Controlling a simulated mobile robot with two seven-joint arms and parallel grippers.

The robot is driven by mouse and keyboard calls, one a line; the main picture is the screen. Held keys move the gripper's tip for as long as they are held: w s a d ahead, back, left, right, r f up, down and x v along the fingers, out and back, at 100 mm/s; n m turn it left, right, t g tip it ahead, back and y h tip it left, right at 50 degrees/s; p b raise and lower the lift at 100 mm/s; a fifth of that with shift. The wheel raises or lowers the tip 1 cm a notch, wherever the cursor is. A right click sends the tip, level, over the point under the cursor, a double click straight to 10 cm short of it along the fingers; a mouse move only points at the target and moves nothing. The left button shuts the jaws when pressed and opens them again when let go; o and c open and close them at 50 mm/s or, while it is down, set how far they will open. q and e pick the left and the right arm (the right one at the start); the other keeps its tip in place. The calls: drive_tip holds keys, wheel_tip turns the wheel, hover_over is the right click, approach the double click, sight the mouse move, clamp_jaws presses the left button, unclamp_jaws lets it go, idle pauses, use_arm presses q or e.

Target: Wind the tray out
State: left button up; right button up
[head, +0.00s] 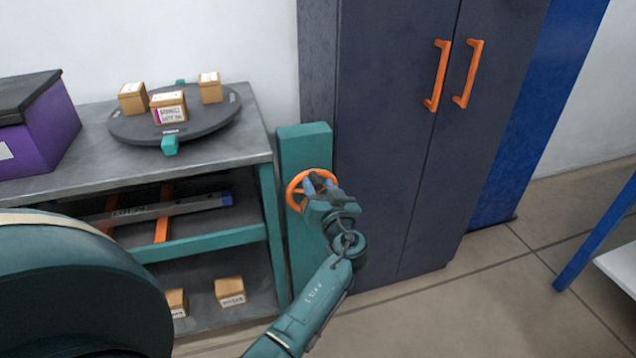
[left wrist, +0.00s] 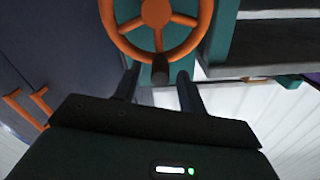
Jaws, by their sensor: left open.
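An orange handwheel (head: 296,190) is mounted on a teal post (head: 303,142) beside the grey bench. My left gripper (head: 318,184) is in front of the wheel and hides part of it in the head view. In the left wrist view the wheel (left wrist: 112,36) fills the top, with an orange hub, spokes and a dark knob (left wrist: 160,72) near its rim. The open fingers of my left gripper (left wrist: 157,84) stand on either side of the knob, with gaps visible. A teal-fronted shelf or tray (head: 205,243) is under the bench top, holding a grey bar. My right gripper is out of view.
A round dark turntable (head: 222,118) with small boxes and a purple bin (head: 45,128) stand on the bench (head: 90,175). Boxes (head: 230,291) lie on the lower shelf. A dark cabinet (head: 385,130) with orange handles stands close right of the post. Floor is clear in front.

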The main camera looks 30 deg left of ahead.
use_arm(q)
drive_tip(key=shift+c, duration=0.5)
clamp_jaws()
